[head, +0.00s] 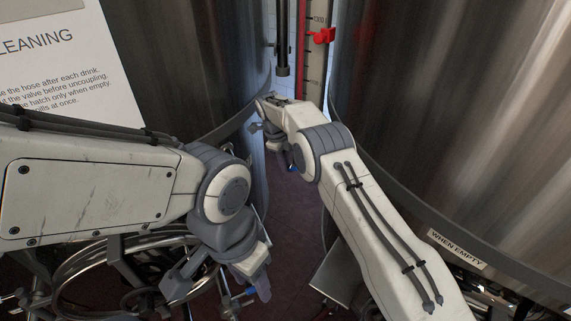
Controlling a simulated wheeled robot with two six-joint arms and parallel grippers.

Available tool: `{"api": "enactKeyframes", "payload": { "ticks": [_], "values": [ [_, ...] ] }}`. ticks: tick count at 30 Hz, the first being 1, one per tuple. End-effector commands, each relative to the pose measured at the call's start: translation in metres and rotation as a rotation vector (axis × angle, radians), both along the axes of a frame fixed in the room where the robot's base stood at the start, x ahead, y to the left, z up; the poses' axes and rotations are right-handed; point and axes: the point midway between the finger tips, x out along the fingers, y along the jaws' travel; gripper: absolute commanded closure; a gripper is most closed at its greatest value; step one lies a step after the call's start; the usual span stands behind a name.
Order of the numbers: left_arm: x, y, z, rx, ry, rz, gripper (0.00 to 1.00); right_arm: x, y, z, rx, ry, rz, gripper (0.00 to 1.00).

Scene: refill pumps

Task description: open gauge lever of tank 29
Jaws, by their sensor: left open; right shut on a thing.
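A tall level gauge (311,75) with a printed scale and a red strip stands between two big steel tanks. A red pointer (323,36) sits on its scale. My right gripper (272,140) is below the gauge, in the gap between the tanks. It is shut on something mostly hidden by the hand. A small blue part (292,168) shows beside it, and I cannot tell whether this is the gauge lever. My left gripper (252,287) is open, lower down in front of the left tank. No tank number 29 is readable.
The left tank (200,60) carries a white cleaning notice (60,60). The right tank (450,110) has a "WHEN EMPTY" label (457,248) at its lower rim. A dark rod (282,45) hangs beside the gauge. Metal hoops (75,270) and pipework crowd the lower left.

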Motion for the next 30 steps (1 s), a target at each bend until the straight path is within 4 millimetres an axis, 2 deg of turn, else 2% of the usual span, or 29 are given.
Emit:
{"api": "enactKeyframes", "payload": {
  "ticks": [3,4,13,17,20,25,30],
  "values": [
    [0.000,0.000,0.000,0.000,0.000,0.000,0.50,-0.001,0.002,0.000,0.003,0.002,0.001,1.00],
    [0.000,0.000,0.000,0.000,0.000,0.000,0.50,-0.001,0.002,0.000,0.003,0.002,0.001,0.70],
    [0.000,0.000,0.000,0.000,0.000,0.000,0.50,0.000,0.001,0.000,0.003,0.001,0.000,0.69],
    [0.000,0.000,-0.007,0.000,0.000,0.000,0.50,0.000,0.001,0.004,0.003,-0.001,0.000,0.69],
    [0.000,0.000,-0.016,0.000,0.000,-0.001,0.50,0.000,0.002,0.013,0.004,-0.003,0.000,0.69],
    [0.000,0.000,-0.034,0.000,0.000,-0.003,0.50,0.000,0.002,0.039,0.005,-0.003,0.001,0.69],
    [0.000,0.000,-0.047,0.000,0.000,-0.004,0.50,-0.009,-0.012,0.048,0.004,0.000,0.000,0.69]
  ]
}}
